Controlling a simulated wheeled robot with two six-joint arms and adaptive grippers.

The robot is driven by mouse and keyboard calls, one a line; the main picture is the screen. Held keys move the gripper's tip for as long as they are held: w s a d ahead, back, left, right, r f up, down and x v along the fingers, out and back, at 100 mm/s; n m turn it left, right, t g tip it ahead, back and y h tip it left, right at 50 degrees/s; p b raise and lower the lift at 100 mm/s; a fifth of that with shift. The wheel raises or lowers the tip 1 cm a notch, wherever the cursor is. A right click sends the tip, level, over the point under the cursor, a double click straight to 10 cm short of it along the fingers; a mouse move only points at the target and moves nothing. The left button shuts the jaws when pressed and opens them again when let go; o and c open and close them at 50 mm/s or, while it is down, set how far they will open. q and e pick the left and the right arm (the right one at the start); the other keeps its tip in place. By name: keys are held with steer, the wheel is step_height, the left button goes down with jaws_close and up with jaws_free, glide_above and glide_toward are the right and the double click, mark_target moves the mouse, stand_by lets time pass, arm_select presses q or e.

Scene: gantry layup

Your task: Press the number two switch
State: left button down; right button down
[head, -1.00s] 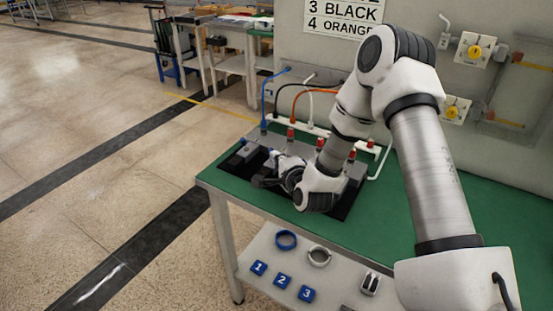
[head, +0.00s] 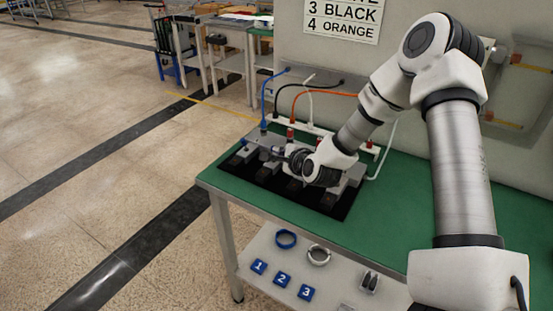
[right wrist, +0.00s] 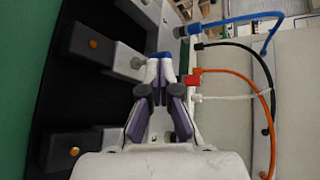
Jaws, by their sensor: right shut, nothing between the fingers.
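Several grey switch units stand in a row on a black mat (head: 330,205) on the green table (head: 395,215). No number shows on them. In the right wrist view, one grey unit with an orange button (right wrist: 93,43) lies left of my fingers, and another such unit (right wrist: 74,151) sits lower left. My right gripper (head: 274,151) reaches over the row from the right, above its rear left part. In the right wrist view its fingertips (right wrist: 164,57) are together and empty, close to the grey units' rear ends. I cannot tell whether they touch anything. My left gripper is out of view.
Blue (head: 264,103), black, white and orange cables rise behind the row, close to my fingers. A wall sign (head: 342,18) reads "3 BLACK, 4 ORANGE", its upper lines cut off. Numbered blue tiles (head: 282,279) and rings lie on the lower shelf. The table's right side is clear.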

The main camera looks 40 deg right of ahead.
steer(key=shift+w+d+r+m+g+y, duration=0.1)
steer(key=shift+d+m+g+y, duration=0.2)
steer(key=shift+d+m, duration=0.1)
steer(key=shift+b, duration=0.35)
steer(key=shift+w, duration=0.1)
steer(key=shift+r+p, duration=0.55)
steer(key=shift+r, duration=0.3)
